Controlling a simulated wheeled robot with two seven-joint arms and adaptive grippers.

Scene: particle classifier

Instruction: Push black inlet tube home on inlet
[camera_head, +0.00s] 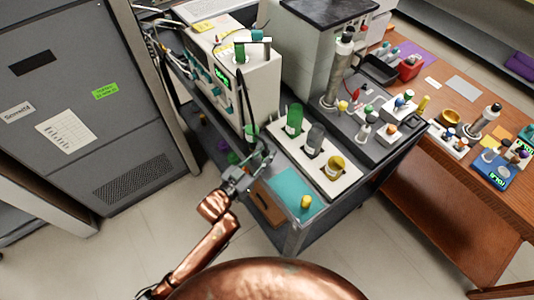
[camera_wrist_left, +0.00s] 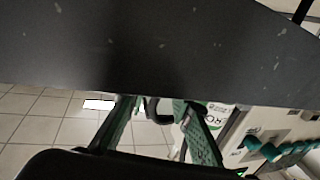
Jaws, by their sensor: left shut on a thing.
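A thin black tube (camera_head: 248,98) runs down the front of the white instrument (camera_head: 262,84) from a green-banded fitting (camera_head: 239,52) near its top. Its lower part reaches down towards my left gripper (camera_head: 260,160), beside the cart's left edge. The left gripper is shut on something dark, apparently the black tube. In the left wrist view, a dark curved piece (camera_wrist_left: 156,108) shows between the green-padded fingers, partly hidden by a large dark panel. I cannot make out the inlet or whether the tube touches it. The right gripper is out of view.
A white rack (camera_head: 345,180) with green, grey and yellow bottles stands on the cart, right of my gripper. A teal mat (camera_head: 287,183) and small yellow-capped vial (camera_head: 305,202) lie nearer. A grey cabinet (camera_head: 80,100) stands left; a wooden bench (camera_head: 450,195) right.

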